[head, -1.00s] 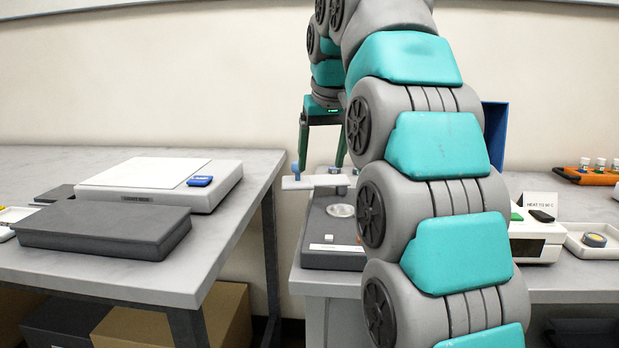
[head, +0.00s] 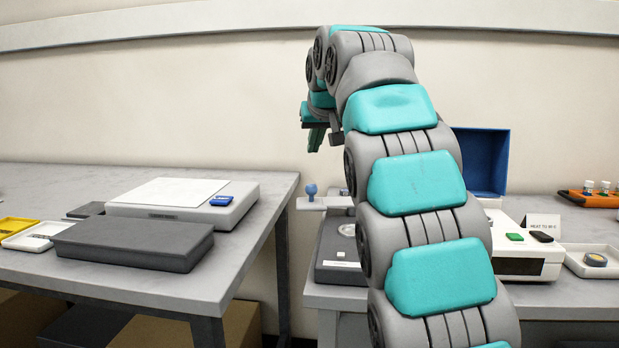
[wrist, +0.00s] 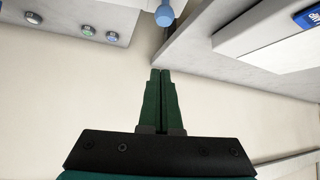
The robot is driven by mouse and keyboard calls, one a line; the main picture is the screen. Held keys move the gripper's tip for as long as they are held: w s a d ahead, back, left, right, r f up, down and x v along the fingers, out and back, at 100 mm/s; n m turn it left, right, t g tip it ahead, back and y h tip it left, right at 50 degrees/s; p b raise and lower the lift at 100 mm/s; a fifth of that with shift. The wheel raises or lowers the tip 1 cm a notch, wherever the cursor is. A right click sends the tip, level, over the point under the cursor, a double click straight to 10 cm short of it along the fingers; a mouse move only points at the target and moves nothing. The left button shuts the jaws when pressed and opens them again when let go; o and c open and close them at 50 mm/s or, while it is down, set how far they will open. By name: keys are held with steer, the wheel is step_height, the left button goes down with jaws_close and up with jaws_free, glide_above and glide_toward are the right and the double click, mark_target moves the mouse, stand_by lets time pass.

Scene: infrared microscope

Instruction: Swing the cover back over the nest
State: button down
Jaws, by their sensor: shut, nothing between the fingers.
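A pale flat cover arm (head: 325,203) with a blue knob (head: 311,190) sticks out to the left at the back of a dark grey base (head: 336,272). A round silvery disc, perhaps the nest (head: 347,230), shows uncovered on the base, its right side hidden by my arm. My gripper (head: 315,148) is above the knob, apart from it, shut and empty. In the wrist view the shut fingers (wrist: 160,72) point toward the blue knob (wrist: 164,15), with a gap between.
A blue open lid (head: 482,160) and a white instrument (head: 515,260) stand right of my arm. The left table (head: 130,285) holds a dark slab (head: 135,243) and a white-topped device (head: 170,192). A gap separates the tables.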

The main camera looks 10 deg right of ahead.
steer(key=shift+f, duration=0.1)
steer(key=x, duration=0.9)
steer(key=shift+s+f+p, duration=0.3)
steer(key=shift+f+p, duration=0.1)
steer(key=shift+f, duration=0.05)
steer(key=shift+s+f, duration=0.3)
steer(key=shift+s, duration=0.45)
steer(key=shift+s+f, duration=0.3)
steer(key=shift+s, duration=0.2)
steer(key=shift+s, duration=0.1)
steer(key=shift+s+n+b, duration=0.2)
steer(key=shift+n+b, duration=0.1)
steer(key=shift+b, duration=0.05)
